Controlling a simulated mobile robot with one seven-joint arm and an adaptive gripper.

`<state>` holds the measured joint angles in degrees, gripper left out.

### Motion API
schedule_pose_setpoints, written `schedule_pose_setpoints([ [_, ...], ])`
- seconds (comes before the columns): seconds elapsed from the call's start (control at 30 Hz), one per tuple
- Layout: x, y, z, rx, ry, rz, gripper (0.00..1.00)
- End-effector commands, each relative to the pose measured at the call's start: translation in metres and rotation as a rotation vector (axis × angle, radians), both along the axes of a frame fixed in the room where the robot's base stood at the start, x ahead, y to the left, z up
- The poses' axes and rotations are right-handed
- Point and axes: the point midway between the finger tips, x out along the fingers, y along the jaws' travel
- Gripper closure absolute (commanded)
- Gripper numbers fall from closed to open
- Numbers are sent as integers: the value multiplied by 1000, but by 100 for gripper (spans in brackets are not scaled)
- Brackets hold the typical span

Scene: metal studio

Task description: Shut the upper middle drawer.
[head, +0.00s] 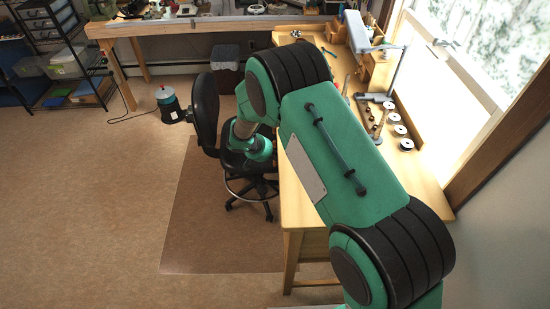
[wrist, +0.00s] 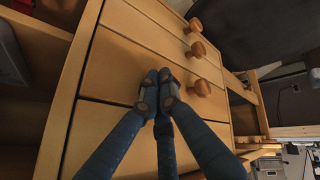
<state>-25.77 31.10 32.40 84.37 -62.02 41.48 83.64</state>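In the wrist view, a pale wooden drawer unit fills most of the picture, tilted, with long dark seams between its fronts. Several fronts show, with round wooden knobs toward their right ends: a top knob (wrist: 195,25), a middle knob (wrist: 197,49) and a lower knob (wrist: 202,87). I cannot tell for sure which front is the upper middle drawer (wrist: 135,65), nor how far it stands out. My gripper (wrist: 158,91) is in front of the fronts, left of the lower knob, fingertips together with nothing visible between them. Contact is unclear. In the head view my arm hides the gripper and drawers.
A wooden workbench (head: 292,205) runs along the right, with spools and tools (head: 400,130) on it. A black office chair (head: 207,110) stands beside it, close to my arm. A shelf rack (head: 65,60) stands at the far left. The left floor is mostly clear.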

Motion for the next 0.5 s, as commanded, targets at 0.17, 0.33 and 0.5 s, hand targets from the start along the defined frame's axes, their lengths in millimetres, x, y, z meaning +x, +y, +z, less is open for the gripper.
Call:
schedule_pose_setpoints([
  [0.17, 0, -2, 0, -3, 0, -3, 100],
  [0.33, 0, 5, -1, -3, -1, -2, 100],
  [0.5, 1, 23, -2, -1, -1, 0, 100],
])
